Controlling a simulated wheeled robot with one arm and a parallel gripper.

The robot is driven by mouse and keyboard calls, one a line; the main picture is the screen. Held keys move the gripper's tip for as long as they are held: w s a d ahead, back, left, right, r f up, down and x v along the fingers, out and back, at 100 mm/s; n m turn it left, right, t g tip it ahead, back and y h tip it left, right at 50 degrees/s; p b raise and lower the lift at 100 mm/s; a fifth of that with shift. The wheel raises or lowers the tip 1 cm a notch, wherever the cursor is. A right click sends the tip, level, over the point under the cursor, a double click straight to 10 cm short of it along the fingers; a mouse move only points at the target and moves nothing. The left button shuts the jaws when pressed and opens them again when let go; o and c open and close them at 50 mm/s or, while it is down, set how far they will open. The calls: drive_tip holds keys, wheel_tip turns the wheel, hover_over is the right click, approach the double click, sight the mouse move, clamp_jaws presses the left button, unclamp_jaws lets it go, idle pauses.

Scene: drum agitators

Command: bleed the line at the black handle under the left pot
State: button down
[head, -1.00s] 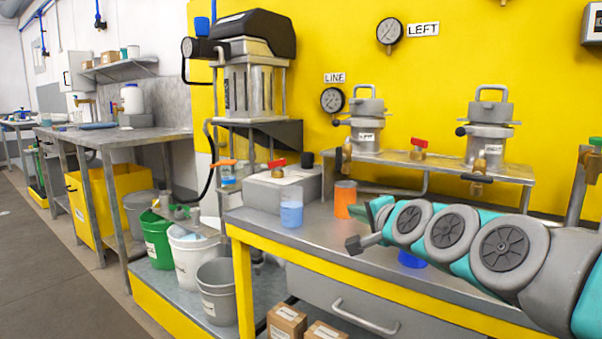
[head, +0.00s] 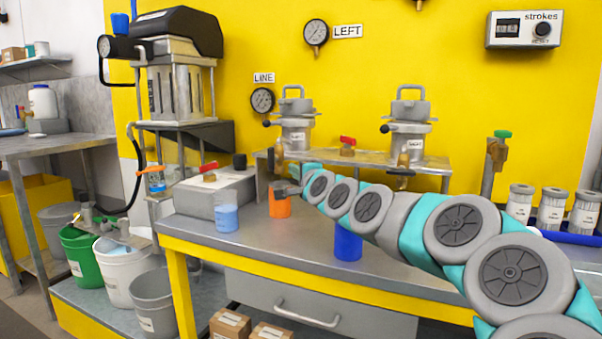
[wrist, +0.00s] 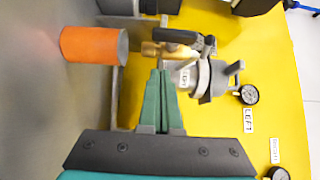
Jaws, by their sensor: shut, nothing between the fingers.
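The left pot (head: 296,135) is a grey lidded vessel on the metal shelf, marked LEFT; it lies sideways in the wrist view (wrist: 208,80). A brass valve (wrist: 160,51) with a black handle (wrist: 178,36) is beside the pot in the wrist view. In the head view that valve is small, and its handle's position is hard to make out. My gripper (wrist: 161,74) has its green fingers together and empty, with the tips close to the brass valve. I cannot tell whether they touch. In the head view my gripper (head: 284,188) is in front of the shelf, by the orange cup.
The orange cup (wrist: 92,46) stands close to my gripper. A blue cup (head: 348,245) and a clear cup of blue liquid (head: 227,218) stand on the bench. A second pot (head: 407,130) and a red-handled valve (head: 347,146) are to the right.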

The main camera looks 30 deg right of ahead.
sight(275, 165)
drive_tip(key=shift+w+a+p, duration=0.35)
drive_tip(key=shift+w+a, duration=0.95)
drive_tip(key=shift+w, duration=0.3)
